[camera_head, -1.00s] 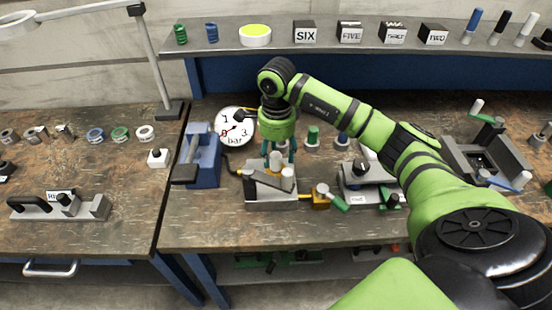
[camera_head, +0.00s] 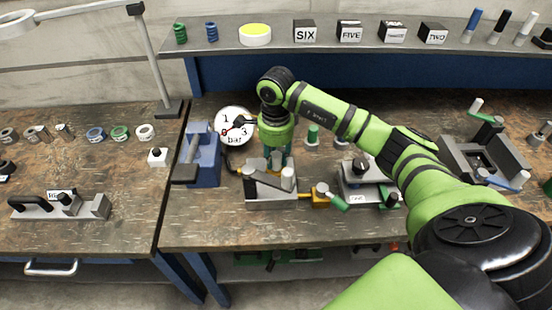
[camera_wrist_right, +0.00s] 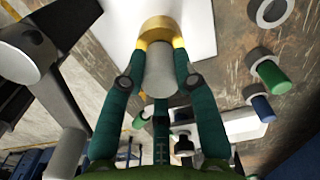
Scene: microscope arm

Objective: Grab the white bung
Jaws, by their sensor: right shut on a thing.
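The white bung (camera_wrist_right: 158,68) is a pale cylinder in the middle of the right wrist view, in front of a yellow collar (camera_wrist_right: 155,27) on a white block. My right gripper (camera_wrist_right: 160,52) has its dark green fingers on both sides of it and is shut on it. In the head view, the right gripper (camera_head: 277,160) points down over the grey fixture (camera_head: 270,197) at the middle of the table, and its fingers largely hide the bung. My left gripper is not in view.
A blue press-like device (camera_head: 203,160) and a round bar gauge (camera_head: 234,125) are to the left. A second fixture (camera_head: 365,180) stands to the right. The table's front strip is clear.

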